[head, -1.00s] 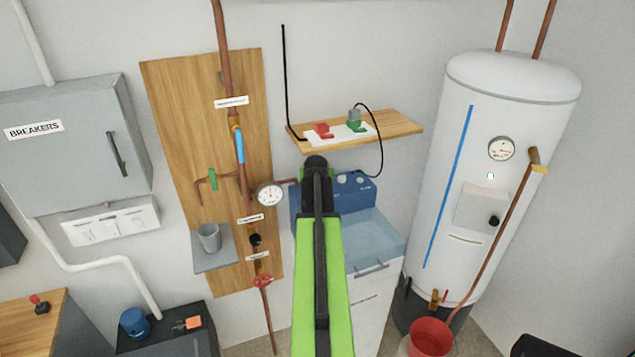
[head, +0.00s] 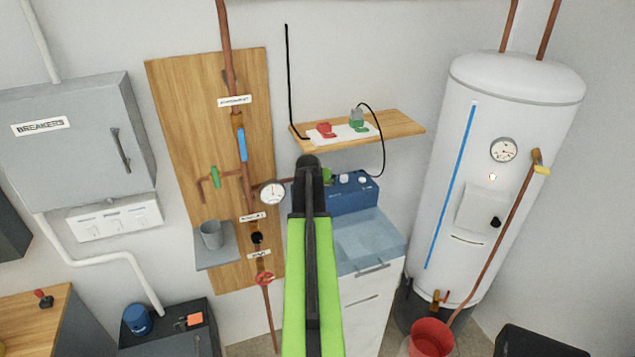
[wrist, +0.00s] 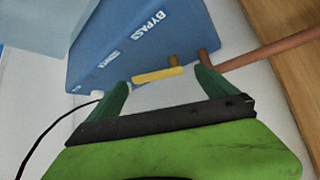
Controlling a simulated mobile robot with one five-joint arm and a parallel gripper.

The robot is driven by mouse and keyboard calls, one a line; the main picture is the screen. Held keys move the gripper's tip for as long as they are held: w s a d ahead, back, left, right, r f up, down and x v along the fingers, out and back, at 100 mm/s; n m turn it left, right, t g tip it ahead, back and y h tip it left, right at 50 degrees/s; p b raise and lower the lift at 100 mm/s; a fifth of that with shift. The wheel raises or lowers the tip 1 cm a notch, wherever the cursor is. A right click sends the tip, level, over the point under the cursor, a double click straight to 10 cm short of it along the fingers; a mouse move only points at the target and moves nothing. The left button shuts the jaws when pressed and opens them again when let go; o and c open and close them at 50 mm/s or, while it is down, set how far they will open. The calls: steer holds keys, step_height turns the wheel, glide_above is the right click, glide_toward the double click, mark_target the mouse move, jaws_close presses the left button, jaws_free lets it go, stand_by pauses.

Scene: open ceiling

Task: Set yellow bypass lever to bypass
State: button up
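The yellow bypass lever (wrist: 157,74) shows in the wrist view, lying crosswise at the lower edge of the blue unit (wrist: 140,40). A brass fitting sits at its right end. The unit carries a BYPASS label (wrist: 146,24) and a smaller white label that I cannot read surely. My gripper (wrist: 160,86) is open, its two dark green fingers spread with the lever between and just beyond their tips. I cannot tell whether either finger touches it. In the head view the blue unit (head: 353,194) stands behind my arm, which hides the lever.
A copper pipe (wrist: 268,48) runs from the unit toward the wooden board (wrist: 268,20). A black cable (wrist: 45,146) hangs at the left. In the head view, a wooden shelf (head: 400,124) sits above the unit, and a round gauge (head: 272,192) is close left of my arm.

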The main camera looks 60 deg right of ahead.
steer(key=shift+s+d, duration=0.1)
steer(key=p+v, duration=0.5)
steer(key=v, duration=0.2)
steer(key=shift+r, duration=0.15)
